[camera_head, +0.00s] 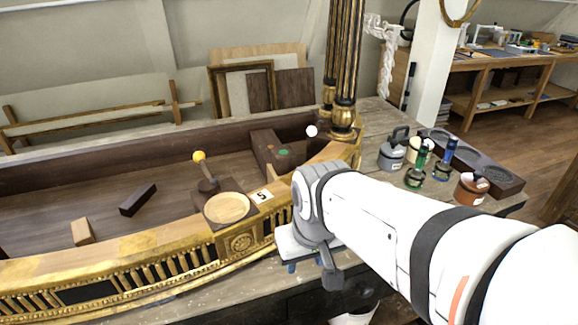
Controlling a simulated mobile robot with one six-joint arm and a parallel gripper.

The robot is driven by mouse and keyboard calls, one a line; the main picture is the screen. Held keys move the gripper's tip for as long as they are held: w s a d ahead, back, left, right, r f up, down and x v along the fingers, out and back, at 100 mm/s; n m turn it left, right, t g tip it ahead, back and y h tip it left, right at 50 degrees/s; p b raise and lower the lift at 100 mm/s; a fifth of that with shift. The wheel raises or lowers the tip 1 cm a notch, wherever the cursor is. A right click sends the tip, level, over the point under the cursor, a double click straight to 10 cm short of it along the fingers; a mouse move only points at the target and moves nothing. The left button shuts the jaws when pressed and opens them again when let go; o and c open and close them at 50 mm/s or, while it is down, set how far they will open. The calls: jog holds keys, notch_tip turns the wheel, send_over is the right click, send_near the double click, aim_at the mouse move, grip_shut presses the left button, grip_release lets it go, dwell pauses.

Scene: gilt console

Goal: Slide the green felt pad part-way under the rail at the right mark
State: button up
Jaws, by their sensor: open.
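The gilt console's front rail (150,249) curves across the left and middle of the head view, with gold balusters and a square rosette block (241,242). My gripper (310,270) is at the lower middle, just in front of the rail's right part and over the bench edge. It is open; its fingers are partly hidden by my wrist, and I see nothing between them. I cannot make out a green felt pad for sure. A small green spot (283,152) shows on a dark block inside the console. I cannot make out the right mark.
Jars and bottles (392,152) stand at right beside a dark tray (496,178). A gilt column (345,70) rises behind.

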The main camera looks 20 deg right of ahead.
jog(key=shift+o, duration=0.7)
jog(key=shift+w+d+r, duration=0.1)
jog(key=shift+w+d, duration=0.05)
jog(key=shift+w, duration=0.2)
jog(key=o, duration=0.6)
jog(key=w+d+g+p, duration=0.1)
jog(key=w+d+p, duration=0.4)
jog(key=w, duration=0.1)
jog(key=shift+w+g, duration=0.3)
jog(key=shift+w, duration=0.1)
jog(key=shift+o, duration=0.4)
jog(key=shift+g, duration=0.5)
jog(key=w+d+f+p, duration=0.1)
jog(key=d, duration=0.1)
jog(key=w+d+f+p, duration=0.1)
jog(key=d, duration=0.1)
jog(key=w+d+f+p, duration=0.1)
jog(key=w+d, duration=0.1)
jog(key=shift+w+d+f, duration=0.15)
jog(key=shift+d+f, duration=0.1)
jog(key=shift+f, duration=0.1)
jog(key=shift+f, duration=0.15)
jog(key=shift+f+p, duration=0.5)
jog(key=shift+f, duration=3.3)
jog(key=shift+c, duration=0.3)
jog(key=c, duration=1)
